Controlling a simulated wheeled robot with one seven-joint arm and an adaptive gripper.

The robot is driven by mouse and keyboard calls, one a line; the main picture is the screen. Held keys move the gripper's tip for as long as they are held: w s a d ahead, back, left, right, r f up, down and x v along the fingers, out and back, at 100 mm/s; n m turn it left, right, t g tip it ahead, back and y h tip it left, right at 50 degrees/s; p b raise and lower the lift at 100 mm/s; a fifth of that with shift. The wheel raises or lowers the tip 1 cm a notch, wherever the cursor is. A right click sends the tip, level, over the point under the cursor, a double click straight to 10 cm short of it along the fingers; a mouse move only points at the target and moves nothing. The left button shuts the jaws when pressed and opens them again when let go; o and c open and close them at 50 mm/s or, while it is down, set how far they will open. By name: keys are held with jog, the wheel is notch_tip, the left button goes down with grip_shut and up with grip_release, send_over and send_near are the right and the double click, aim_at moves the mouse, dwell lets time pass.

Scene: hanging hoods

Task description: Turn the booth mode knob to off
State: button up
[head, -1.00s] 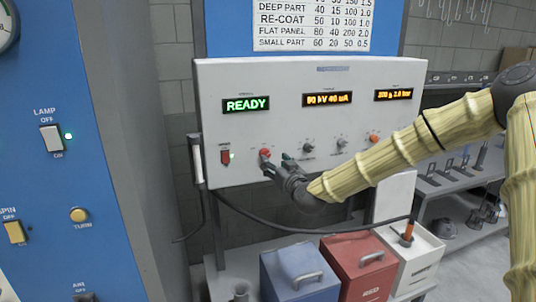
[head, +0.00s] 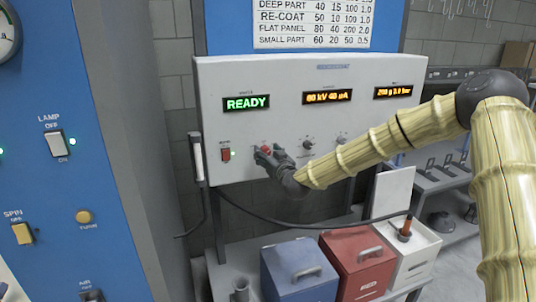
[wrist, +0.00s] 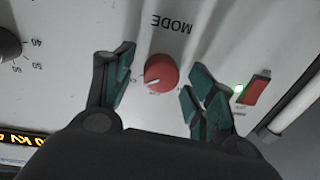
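The booth mode knob is a red round knob (wrist: 161,72) on the pale control panel (head: 225,75), under the word MODE, which reads upside down in the wrist view. A pale mark shows at its lower-left edge; the small labels around it are too blurred to read. My gripper (wrist: 162,80) is open, with one green-padded finger on each side of the knob and visible gaps to both. In the head view my gripper (head: 268,156) is at the panel face, and the red knob (head: 265,149) shows partly between its fingers.
A red rocker switch (head: 226,154) with a lit green lamp sits left of the knob. A green READY display (head: 246,103) is above. A cable and blue (head: 300,272), red and white bins are below.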

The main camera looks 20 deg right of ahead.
jog(key=c, duration=0.9)
jog(key=shift+c, duration=0.2)
jog(key=shift+n+b, duration=0.3)
jog(key=shift+b, duration=0.05)
jog(key=n+b, duration=0.4)
jog(key=n, duration=0.1)
jog(key=shift+a, duration=0.1)
jog(key=n+b, duration=0.3)
jog(key=shift+r+n+g+b, duration=0.1)
jog(key=shift+n+g+b, duration=0.2)
jog(key=shift+n+b, duration=0.95)
jog(key=shift+n, duration=0.25)
jog(key=o, duration=1)
